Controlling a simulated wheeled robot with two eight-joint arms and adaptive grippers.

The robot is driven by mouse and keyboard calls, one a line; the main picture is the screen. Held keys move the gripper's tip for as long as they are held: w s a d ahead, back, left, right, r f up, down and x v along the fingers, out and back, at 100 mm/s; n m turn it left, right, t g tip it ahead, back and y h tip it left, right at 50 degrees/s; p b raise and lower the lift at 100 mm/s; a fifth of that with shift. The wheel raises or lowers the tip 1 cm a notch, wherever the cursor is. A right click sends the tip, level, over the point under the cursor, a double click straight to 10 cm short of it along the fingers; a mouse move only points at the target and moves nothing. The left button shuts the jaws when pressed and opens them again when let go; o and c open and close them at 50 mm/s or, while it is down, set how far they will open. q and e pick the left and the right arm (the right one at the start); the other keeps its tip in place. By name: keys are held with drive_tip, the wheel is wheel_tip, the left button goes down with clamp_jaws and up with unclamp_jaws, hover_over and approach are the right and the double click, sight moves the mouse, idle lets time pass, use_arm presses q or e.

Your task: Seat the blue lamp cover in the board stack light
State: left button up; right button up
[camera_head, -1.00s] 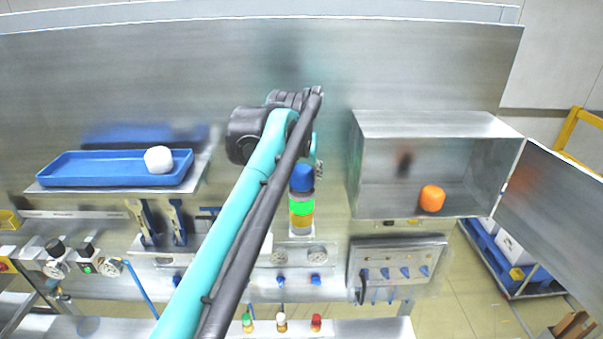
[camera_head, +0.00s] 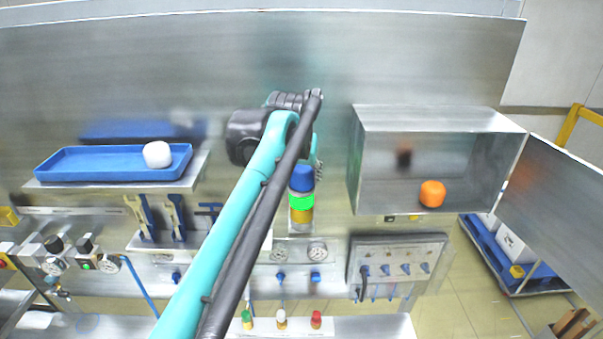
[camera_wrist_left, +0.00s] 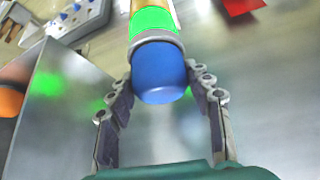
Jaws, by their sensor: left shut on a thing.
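The blue lamp cover (camera_head: 302,179) is at the top of the stack light, directly above its green segment (camera_head: 301,202). In the left wrist view the blue cover (camera_wrist_left: 159,76) meets a grey ring (camera_wrist_left: 154,38) beside the green segment (camera_wrist_left: 153,20), in line with it. I cannot tell whether it is fully seated. My left gripper (camera_wrist_left: 160,84) is shut on the blue cover, a finger on each side. In the head view my left arm hides part of this gripper (camera_head: 317,168). My right gripper is not in view.
An open metal cabinet (camera_head: 440,119) holding an orange cover (camera_head: 432,193) stands to the right. A blue tray (camera_head: 80,165) with a white cover (camera_head: 157,154) is on the left shelf. Panels with gauges (camera_head: 317,251) and switches (camera_head: 398,240) lie below.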

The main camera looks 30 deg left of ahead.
use_arm(q)
drive_tip(key=shift+f, duration=0.1)
drive_tip(key=o, duration=1.2)
drive_tip(key=v, duration=1.2)
